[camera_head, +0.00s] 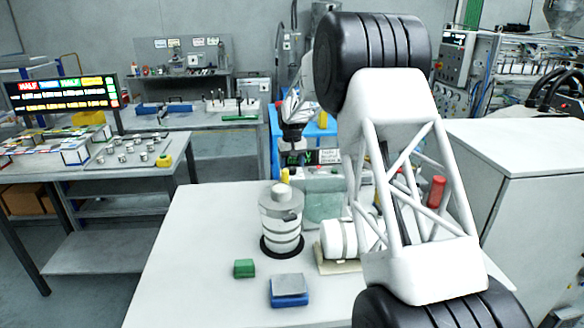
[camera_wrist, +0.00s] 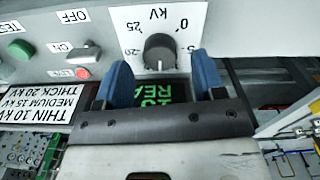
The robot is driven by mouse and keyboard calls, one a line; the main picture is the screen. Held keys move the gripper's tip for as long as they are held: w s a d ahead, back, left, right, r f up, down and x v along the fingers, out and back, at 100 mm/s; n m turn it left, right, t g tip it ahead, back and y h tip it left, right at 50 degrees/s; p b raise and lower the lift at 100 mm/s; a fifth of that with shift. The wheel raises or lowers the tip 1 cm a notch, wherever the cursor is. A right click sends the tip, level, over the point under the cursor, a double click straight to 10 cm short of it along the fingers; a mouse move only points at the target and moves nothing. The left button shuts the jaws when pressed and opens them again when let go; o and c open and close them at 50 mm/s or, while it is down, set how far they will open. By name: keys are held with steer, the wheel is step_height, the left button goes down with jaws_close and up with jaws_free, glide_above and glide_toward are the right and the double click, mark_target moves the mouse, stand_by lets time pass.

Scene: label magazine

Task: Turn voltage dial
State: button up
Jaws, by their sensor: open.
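The voltage dial (camera_wrist: 160,52) is a dark round knob on a pale panel, upper middle of the wrist view, which shows the panel upside down. A white scale (camera_wrist: 140,17) around it reads KV with numbers including 0, 20 and 25. A light mark on the knob points down in the picture. My gripper (camera_wrist: 162,78) is open, its two blue fingers apart on either side below the knob, with nothing between them. I cannot tell whether they touch the panel. In the head view my gripper (camera_head: 292,145) is small and dark beyond the white table; the dial is not visible there.
A green-lettered display (camera_wrist: 155,93) is partly hidden by my gripper. Left of the dial are an ON/OFF switch (camera_wrist: 88,48), a red button (camera_wrist: 83,73) and a thickness label (camera_wrist: 40,100). The white table (camera_head: 190,230) holds a striped canister (camera_head: 281,225) and small blocks.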

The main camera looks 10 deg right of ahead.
steer(key=shift+f, duration=0.9)
steer(key=shift+c, duration=0.3)
steer(key=c, duration=0.8)
steer(key=shift+c, duration=0.2)
steer(key=shift+n, duration=2.4)
steer(key=o, duration=0.9)
